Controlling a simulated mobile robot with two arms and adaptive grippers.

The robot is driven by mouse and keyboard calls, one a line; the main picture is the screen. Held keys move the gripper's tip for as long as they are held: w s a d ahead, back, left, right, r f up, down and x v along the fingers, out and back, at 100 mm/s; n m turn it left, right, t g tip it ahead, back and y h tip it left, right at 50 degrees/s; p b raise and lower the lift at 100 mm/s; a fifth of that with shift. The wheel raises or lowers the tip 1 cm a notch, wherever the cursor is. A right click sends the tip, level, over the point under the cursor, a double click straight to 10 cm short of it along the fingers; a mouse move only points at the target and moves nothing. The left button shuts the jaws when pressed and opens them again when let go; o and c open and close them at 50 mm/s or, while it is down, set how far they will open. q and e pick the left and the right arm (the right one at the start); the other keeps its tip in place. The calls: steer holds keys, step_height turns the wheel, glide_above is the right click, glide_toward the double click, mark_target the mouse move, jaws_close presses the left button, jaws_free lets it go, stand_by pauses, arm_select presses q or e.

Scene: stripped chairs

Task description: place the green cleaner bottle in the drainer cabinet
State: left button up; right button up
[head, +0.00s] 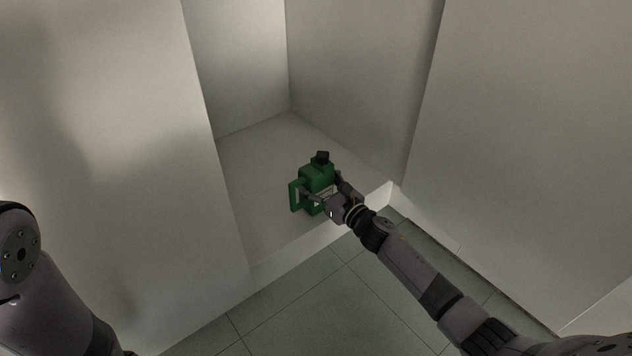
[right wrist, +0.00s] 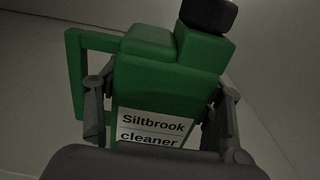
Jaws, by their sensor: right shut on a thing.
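The green cleaner bottle (head: 318,175) has a black cap, a side handle and a white label. In the right wrist view the bottle (right wrist: 155,75) fills the middle, and its label reads "Siltbrook cleaner". My right gripper (head: 328,198) is shut on the bottle, with one finger on each side of its body. The bottle is upright at the front of the open drainer cabinet (head: 262,160), over its pale floor. I cannot tell whether its base touches that floor. My left arm shows at the left edge of the head view, but its gripper is out of view.
Pale panels stand on the left (head: 130,150) and right (head: 530,130) of the cabinet opening. A raised front edge (head: 300,250) borders the cabinet floor. The cabinet floor behind the bottle is clear. Grey floor tiles (head: 330,300) lie in front.

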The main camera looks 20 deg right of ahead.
steer(key=o, duration=1.6)
steer(key=shift+s+r, duration=0.1)
steer(key=p+v, duration=0.5)
steer(key=v, duration=0.6)
steer(key=shift+s+d, duration=0.15)
steer(key=shift+s, duration=0.25)
